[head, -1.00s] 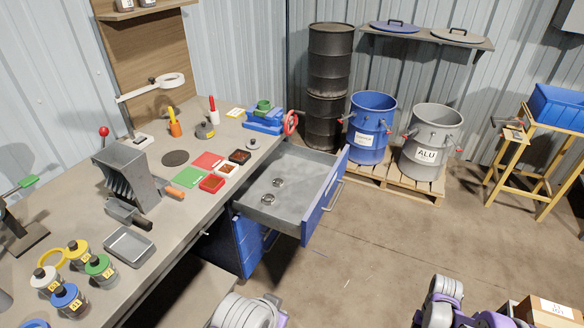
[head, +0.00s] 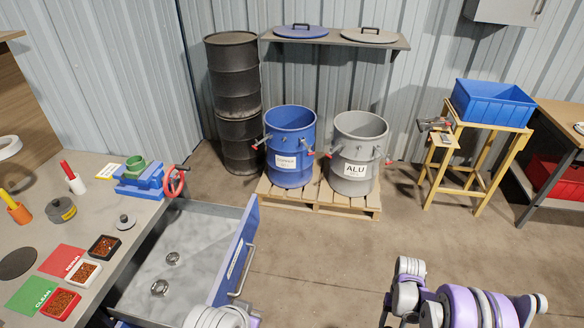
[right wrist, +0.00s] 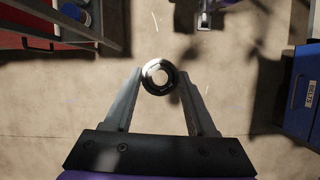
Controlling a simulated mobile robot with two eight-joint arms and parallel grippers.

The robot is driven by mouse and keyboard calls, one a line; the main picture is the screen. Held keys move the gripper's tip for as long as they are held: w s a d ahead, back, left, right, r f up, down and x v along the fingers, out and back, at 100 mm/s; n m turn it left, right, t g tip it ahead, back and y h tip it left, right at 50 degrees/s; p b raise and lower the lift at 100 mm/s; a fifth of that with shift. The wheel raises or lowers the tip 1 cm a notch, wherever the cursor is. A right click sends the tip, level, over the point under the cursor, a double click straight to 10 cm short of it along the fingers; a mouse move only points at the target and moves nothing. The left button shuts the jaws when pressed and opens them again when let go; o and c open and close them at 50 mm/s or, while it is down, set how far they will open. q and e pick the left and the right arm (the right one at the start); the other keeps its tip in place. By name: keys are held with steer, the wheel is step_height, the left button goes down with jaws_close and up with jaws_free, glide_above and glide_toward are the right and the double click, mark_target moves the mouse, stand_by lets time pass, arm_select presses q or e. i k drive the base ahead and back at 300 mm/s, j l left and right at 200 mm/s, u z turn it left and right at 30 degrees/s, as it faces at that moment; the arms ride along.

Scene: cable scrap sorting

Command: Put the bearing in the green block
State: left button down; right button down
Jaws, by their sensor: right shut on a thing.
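A metal ring bearing (right wrist: 150,85) is held between the fingertips of my right gripper (right wrist: 161,84) in the right wrist view, above the floor. The green block (head: 135,164) sits in the blue vise (head: 140,182) with the red handwheel, at the bench's far right corner in the head view. My right arm shows at the bottom right of the head view, well apart from the vise; its fingers cannot be made out there. My left gripper is not in view. Two more ring-shaped metal parts, a farther one (head: 172,258) and a nearer one (head: 159,287), lie in the open drawer.
The open drawer (head: 197,237) juts out from the bench below the vise. A blue drum (head: 289,150) and a grey ALU drum (head: 358,150) stand on a pallet (head: 318,199). A yellow stand (head: 478,165) carries a blue bin (head: 492,103).

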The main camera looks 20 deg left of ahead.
mark_target(137, 167)
steer(key=i, duration=1.45)
steer(key=i+u, duration=0.45)
steer(key=i+l+u, duration=0.2)
steer(key=u, duration=1.8)
